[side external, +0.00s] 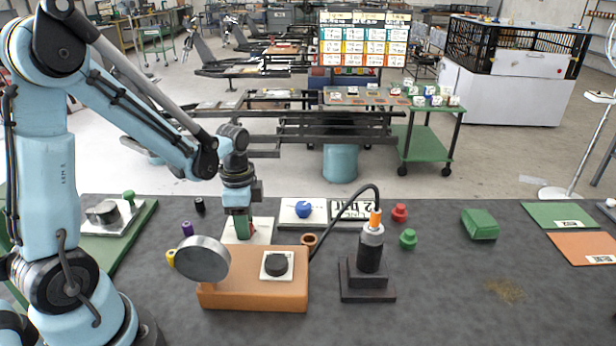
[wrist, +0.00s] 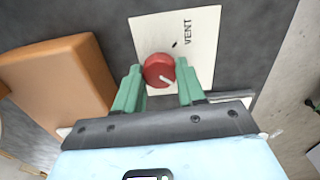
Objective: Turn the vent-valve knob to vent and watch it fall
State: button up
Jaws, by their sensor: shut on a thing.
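The red vent-valve knob (wrist: 159,70) with a white pointer line sits on a white plate (wrist: 205,42) marked VENT. In the wrist view it is between the two green fingers of my gripper (wrist: 158,88), which is shut on it. The pointer line slants toward the lower right, away from the VENT word.
An orange-brown box (side external: 252,292) with a round gauge (side external: 201,259) and a black knob (side external: 277,264) stands close in front of my gripper. A black hose (side external: 345,208) arches to the cylinder. A blue knob (side external: 303,209) is behind.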

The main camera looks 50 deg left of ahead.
jog(key=n, duration=1.3)
jog(key=shift+n, duration=2)
jog(key=o, duration=1.1)
jog(key=shift+c, duration=0.2)
jog(key=shift+r, duration=0.15)
